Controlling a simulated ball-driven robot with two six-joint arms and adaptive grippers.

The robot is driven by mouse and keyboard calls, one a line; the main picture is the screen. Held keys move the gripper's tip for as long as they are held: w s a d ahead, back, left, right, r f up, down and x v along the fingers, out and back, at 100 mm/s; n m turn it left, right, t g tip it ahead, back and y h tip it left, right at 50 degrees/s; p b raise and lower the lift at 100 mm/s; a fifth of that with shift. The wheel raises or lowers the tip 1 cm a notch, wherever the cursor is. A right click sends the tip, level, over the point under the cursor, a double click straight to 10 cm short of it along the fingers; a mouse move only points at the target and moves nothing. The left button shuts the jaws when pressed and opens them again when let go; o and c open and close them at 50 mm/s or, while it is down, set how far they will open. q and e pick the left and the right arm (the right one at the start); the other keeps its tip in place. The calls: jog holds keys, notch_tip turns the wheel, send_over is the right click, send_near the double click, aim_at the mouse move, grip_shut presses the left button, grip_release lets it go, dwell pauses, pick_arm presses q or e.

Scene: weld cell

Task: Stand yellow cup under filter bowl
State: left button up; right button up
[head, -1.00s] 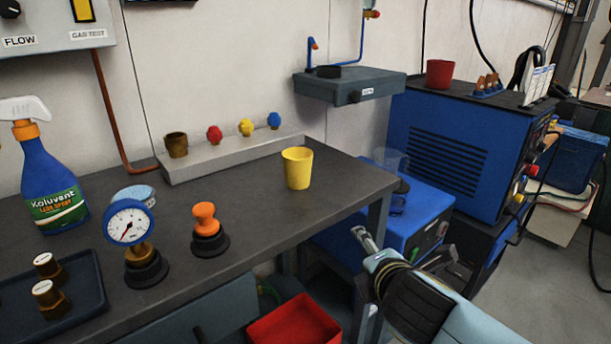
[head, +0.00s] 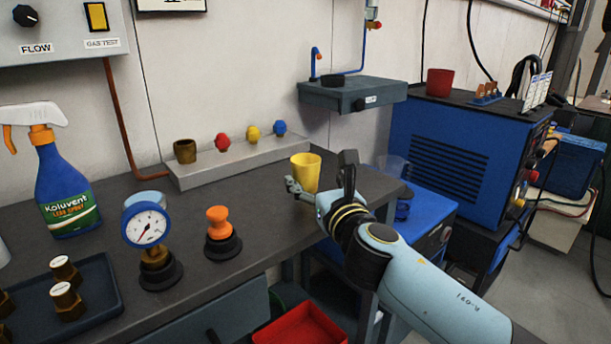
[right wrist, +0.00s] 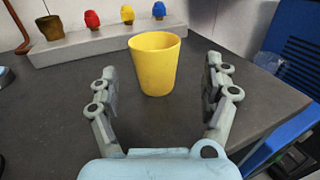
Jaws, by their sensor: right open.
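The yellow cup (head: 305,172) stands upright on the dark bench near its right end. My right gripper (head: 319,172) is open at the near side of the cup. In the right wrist view the cup (right wrist: 154,66) is between and just ahead of the two spread fingers (right wrist: 160,74), with a gap on both sides. A clear bowl-like vessel (head: 391,164) is at the blue unit right of the bench; I cannot tell whether it is the filter bowl. My left gripper is not in view.
A grey rail (head: 235,160) with coloured knobs and a brown fitting lies behind the cup. A pressure gauge (head: 146,228), an orange-topped part (head: 218,222) and a spray bottle (head: 62,185) stand left. A grey wall shelf (head: 352,98) overhangs. A red bin (head: 300,325) is below.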

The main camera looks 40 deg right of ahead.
aim_at(310, 173)
jog(key=x, duration=0.4)
jog(key=shift+w+a+r, duration=0.2)
jog(key=shift+w+a, duration=0.05)
jog(key=shift+w, duration=0.05)
jog(key=shift+w+d, duration=0.2)
jog(key=shift+w, duration=0.35)
jog(key=c, duration=1.3)
